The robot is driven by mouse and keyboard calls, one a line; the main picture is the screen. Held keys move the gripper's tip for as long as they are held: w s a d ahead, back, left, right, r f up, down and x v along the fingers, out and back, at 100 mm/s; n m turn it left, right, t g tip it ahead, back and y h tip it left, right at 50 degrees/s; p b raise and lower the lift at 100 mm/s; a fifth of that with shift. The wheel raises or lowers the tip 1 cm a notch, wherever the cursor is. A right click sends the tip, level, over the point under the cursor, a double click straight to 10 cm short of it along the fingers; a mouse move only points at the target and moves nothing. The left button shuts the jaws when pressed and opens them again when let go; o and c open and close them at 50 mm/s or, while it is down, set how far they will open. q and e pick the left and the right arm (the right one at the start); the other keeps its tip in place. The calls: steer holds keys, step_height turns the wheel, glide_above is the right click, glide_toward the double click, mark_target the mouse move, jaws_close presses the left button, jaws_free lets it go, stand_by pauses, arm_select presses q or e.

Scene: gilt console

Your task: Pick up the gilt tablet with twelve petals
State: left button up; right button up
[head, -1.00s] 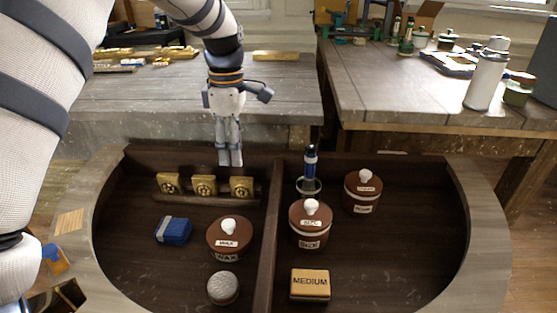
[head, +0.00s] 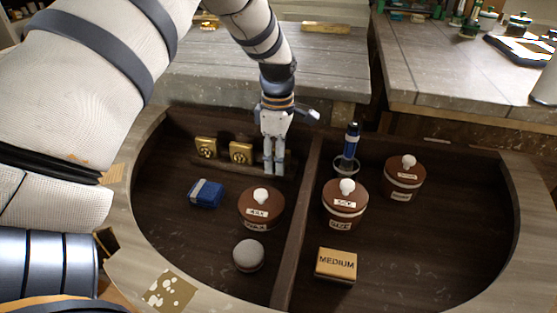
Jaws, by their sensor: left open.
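Two small square gilt tablets, the left one (head: 206,148) and one beside it (head: 241,152), stand on a dark rack at the back of the console's left compartment. Each bears a rosette, too small for me to count its petals. The third tablet of the row is hidden behind my left gripper (head: 273,170). This gripper points down in front of the rack's right end, its fingers open with only a narrow gap and nothing visible between them. I cannot tell whether it touches the hidden tablet. My right gripper is out of view.
A wooden divider (head: 298,220) stands just right of the gripper. A blue block (head: 206,193), a lidded wax pot (head: 261,208) and a grey round item (head: 248,255) are in the left compartment. Two more lidded pots and a MEDIUM box (head: 336,264) are on the right.

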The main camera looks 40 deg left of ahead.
arm_select(q)
jaws_close()
steer(key=shift+r, duration=0.15)
